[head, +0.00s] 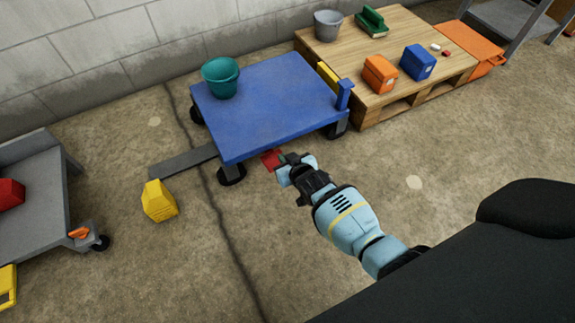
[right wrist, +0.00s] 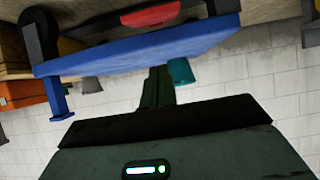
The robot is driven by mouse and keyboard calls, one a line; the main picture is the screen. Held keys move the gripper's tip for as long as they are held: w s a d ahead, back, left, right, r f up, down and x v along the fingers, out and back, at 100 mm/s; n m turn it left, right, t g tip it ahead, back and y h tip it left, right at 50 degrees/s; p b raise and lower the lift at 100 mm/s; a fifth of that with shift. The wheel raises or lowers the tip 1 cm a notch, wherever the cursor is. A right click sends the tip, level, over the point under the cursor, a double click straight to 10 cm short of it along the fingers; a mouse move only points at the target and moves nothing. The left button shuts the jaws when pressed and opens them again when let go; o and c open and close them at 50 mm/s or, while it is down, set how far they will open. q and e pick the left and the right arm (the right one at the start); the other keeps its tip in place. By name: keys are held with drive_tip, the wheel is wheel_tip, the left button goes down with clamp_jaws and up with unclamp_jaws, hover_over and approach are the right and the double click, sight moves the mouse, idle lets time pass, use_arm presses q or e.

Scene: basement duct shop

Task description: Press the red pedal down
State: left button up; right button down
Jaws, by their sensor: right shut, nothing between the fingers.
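The red pedal (head: 270,159) sticks out low at the near edge of the blue platform cart (head: 268,98), between its near wheels. In the right wrist view, which looks upside down, the pedal (right wrist: 151,14) shows at the top, beyond the cart's blue deck (right wrist: 140,55). My right gripper (head: 283,160) is just right of the pedal in the head view. Its dark fingers (right wrist: 157,86) are together and empty. In the wrist view the fingertips appear apart from the pedal; the exact gap is hard to judge. My left gripper is in neither view.
A teal bucket (head: 221,76) stands on the cart. A wooden pallet (head: 390,55) with orange and blue boxes is at the back right. A yellow block (head: 158,201) and a grey bar (head: 183,163) lie left of the pedal. The floor around my right arm is clear.

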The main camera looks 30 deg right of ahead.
sight(274, 159)
drive_tip(key=b+x, duration=0.2)
drive_tip(key=x, duration=0.2)
drive_tip(key=shift+f+b, duration=0.15)
drive_tip(key=shift+b, duration=0.15)
drive_tip(key=f, duration=0.1)
drive_tip(key=f+b, duration=0.1)
drive_tip(key=b, duration=0.1)
drive_tip(key=shift+s+f, duration=0.25)
drive_tip(key=shift+f, duration=0.15)
drive_tip(key=shift+s+f, duration=0.15)
drive_tip(key=shift+f, duration=0.3)
drive_tip(key=shift+s, duration=0.1)
